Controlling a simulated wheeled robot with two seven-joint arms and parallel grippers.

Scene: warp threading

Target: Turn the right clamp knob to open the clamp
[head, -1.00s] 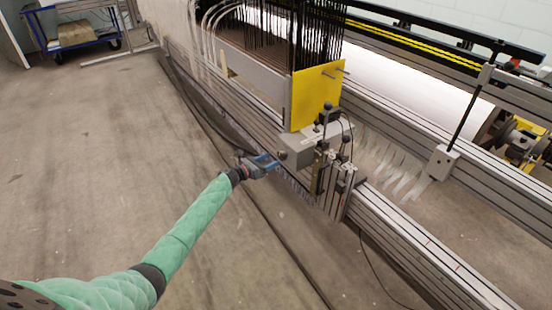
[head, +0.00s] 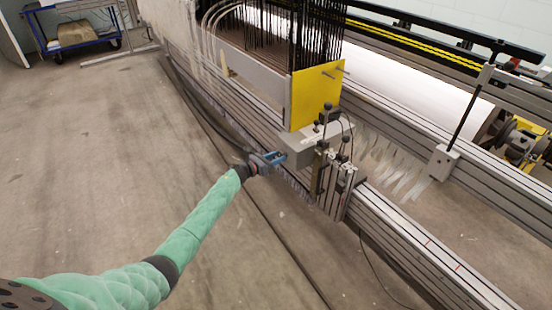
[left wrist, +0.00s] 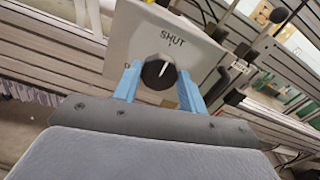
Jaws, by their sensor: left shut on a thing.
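The clamp knob is a round black dial (left wrist: 159,72) with a white pointer line, on the face of a grey box (left wrist: 125,35) in the left wrist view. The word SHUT is printed above the dial, and the pointer tilts slightly right of straight up in that picture. My left gripper (left wrist: 158,78) has its blue fingers on both sides of the dial, shut on it. In the head view my left gripper (head: 280,158) is at the near left face of the grey box (head: 303,146), hiding the dial. My right gripper is not in view.
A yellow plate (head: 314,95) stands behind the box. Small levers with black balls (head: 327,107) rise beside it. A long slotted metal rail (head: 420,245) runs to the lower right. The floor (head: 110,160) at the left is clear.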

